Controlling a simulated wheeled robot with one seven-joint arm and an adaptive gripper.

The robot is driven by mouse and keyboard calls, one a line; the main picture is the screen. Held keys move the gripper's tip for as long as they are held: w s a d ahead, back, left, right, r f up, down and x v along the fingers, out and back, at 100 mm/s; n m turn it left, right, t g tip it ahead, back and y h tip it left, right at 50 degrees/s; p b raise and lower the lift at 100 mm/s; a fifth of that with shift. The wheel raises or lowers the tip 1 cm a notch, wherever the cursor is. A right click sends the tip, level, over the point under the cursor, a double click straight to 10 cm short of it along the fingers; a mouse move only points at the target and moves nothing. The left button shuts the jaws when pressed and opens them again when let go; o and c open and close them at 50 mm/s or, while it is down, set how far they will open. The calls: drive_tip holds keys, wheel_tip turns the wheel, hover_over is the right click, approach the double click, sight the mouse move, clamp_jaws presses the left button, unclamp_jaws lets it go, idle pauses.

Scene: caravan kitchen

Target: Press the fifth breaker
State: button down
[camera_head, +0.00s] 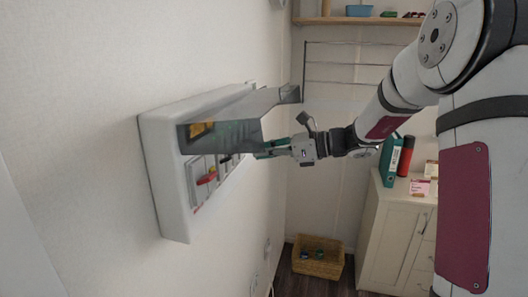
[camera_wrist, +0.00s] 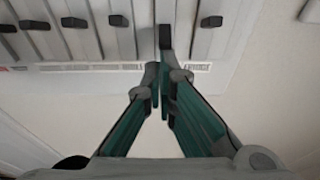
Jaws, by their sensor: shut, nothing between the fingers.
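A white breaker box (camera_head: 165,190) is mounted on the wall in the head view, with its grey cover (camera_head: 235,118) raised over the switches. The wrist view shows a row of grey breakers with several black levers, such as one at the left (camera_wrist: 73,22) and one at the right (camera_wrist: 211,21). My gripper (camera_head: 258,152) is shut and empty in front of the box, beneath the cover. In the wrist view its fingertips (camera_wrist: 160,72) lie just below one black lever (camera_wrist: 165,36), which sits lower than its neighbours. I cannot tell whether they touch it.
The raised cover hangs close above my gripper. A red and yellow part (camera_head: 207,178) shows on the panel's near end. A cabinet (camera_head: 395,225) with a green binder (camera_head: 391,160) stands at the right. A wicker basket (camera_head: 318,268) is on the floor. A wire rack (camera_head: 345,65) is behind.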

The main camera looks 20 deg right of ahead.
drive_tip(key=shift+s+d+r+g+h+p, duration=0.2)
drive_tip(key=shift+r+g+h+p, duration=0.2)
drive_tip(key=shift+r+h+p, duration=0.3)
drive_tip(key=shift+w+f, duration=0.1)
drive_tip(key=shift+f, duration=0.05)
drive_tip(key=shift+r+p, duration=0.35)
drive_tip(key=shift+r, duration=0.5)
drive_tip(key=shift+r, duration=0.15)
